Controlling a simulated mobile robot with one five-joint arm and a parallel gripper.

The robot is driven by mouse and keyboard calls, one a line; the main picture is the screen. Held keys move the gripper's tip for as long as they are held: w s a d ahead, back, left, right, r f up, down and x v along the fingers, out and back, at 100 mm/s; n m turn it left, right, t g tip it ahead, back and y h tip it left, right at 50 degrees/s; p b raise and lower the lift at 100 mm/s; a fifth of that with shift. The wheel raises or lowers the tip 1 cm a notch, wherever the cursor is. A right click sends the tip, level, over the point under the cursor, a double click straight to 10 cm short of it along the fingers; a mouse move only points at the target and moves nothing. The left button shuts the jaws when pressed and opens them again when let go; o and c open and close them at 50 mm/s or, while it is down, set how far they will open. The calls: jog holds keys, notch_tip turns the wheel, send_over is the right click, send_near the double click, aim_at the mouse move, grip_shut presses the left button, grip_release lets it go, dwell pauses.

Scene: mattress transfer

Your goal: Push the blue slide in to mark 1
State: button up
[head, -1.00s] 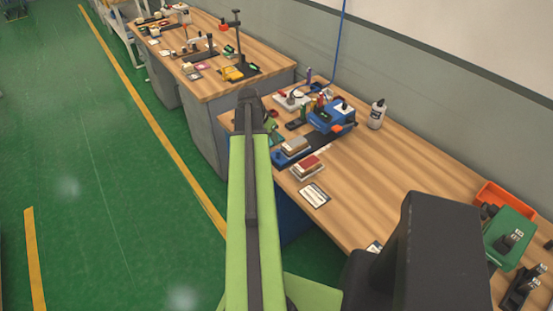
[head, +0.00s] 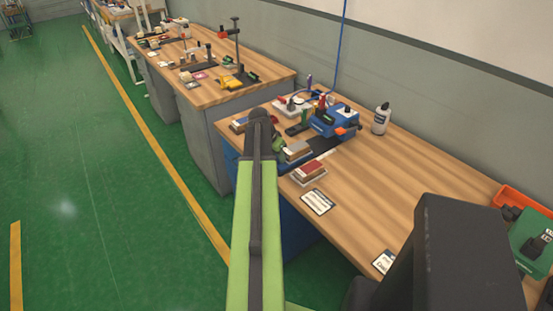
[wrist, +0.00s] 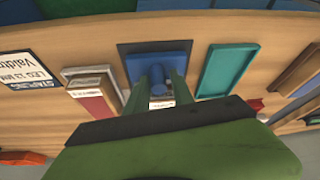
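I cannot tell whether the fingers touch the block. In the head view a blue device (head: 334,121) with an orange knob stands on the bench, behind my arm's far end. My gripper is hidden there, and mark 1 cannot be read.
A red-topped box (head: 308,172) and a label card (head: 318,201) lie near the bench's front edge. A teal tray (wrist: 226,70) lies right of the slide in the wrist view. The bench middle (head: 390,180) is clear.

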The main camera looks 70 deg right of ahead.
grip_shut()
jog(key=shift+w, duration=0.1)
dwell(1.0)
